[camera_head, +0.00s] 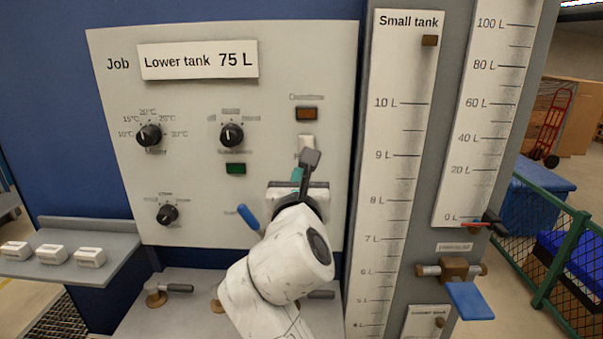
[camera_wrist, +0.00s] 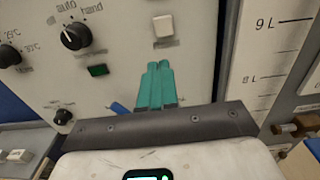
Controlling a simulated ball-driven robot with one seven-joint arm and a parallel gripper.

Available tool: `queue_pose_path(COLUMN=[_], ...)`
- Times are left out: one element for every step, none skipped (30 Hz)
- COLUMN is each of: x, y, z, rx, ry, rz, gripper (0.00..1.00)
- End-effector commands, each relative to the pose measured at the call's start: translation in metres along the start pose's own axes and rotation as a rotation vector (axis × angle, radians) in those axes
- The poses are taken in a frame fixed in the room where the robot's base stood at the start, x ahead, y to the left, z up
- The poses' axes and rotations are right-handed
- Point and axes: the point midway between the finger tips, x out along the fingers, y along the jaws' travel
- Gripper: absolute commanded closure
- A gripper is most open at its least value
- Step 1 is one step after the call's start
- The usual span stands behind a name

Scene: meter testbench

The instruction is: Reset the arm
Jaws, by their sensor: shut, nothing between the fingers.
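My gripper (camera_head: 297,174) is raised in front of the white control panel (camera_head: 190,90), below a pale push button (camera_head: 306,142). In the wrist view its teal fingers (camera_wrist: 157,66) are together with nothing between them. They point at the panel below the same white button (camera_wrist: 163,26); whether they touch the panel I cannot tell. My white arm comes up from the bottom of the head view and hides part of the lower panel, including part of a blue-handled lever (camera_head: 248,216).
The panel has several black knobs (camera_head: 149,135), a green light (camera_head: 235,169) and an amber light (camera_head: 306,114). A job sign (camera_head: 198,61) reads "Lower tank 75 L". A grey shelf (camera_head: 70,268) at left holds white blocks. The small tank scale (camera_head: 395,150) and a blue-handled valve (camera_head: 469,300) stand right.

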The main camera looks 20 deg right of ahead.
Motion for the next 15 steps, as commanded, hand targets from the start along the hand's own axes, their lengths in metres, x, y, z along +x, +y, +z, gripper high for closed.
queue_pose_path(x=[-0.0045, -0.0063, -0.0081, -0.0090, -0.0097, -0.0103, -0.0105, -0.0105, -0.0105, -0.0104, -0.0104, -0.0103, -0.0103, -0.0102, -0.0102], y=[0.0001, 0.0001, 0.0002, 0.0002, 0.0002, 0.0002, 0.0002, 0.0002, 0.0002, 0.0003, 0.0002, 0.0003, 0.0003, 0.0003, 0.0003], z=[-0.0008, -0.0007, -0.0006, -0.0006, -0.0005, -0.0003, -0.0002, -0.0001, 0.0000, 0.0000, 0.0000, 0.0000, 0.0000, 0.0000, 0.0000], rx=[0.000, 0.000, 0.000, -0.001, -0.001, 0.000, 0.000, 0.000, -0.001, 0.000, 0.000, 0.000, 0.000, 0.000, 0.000], ry=[0.000, 0.000, 0.000, 0.001, 0.001, 0.001, 0.001, 0.001, 0.001, 0.001, 0.001, 0.000, 0.000, 0.000, 0.000], rz=[0.001, 0.001, 0.001, 0.001, 0.000, 0.000, 0.000, 0.000, 0.000, 0.000, 0.000, 0.000, 0.000, 0.000, 0.000], gripper=[1.00, 1.00, 1.00, 1.00, 1.00, 1.00, 1.00, 1.00, 1.00, 1.00, 1.00, 1.00, 1.00, 1.00, 1.00])
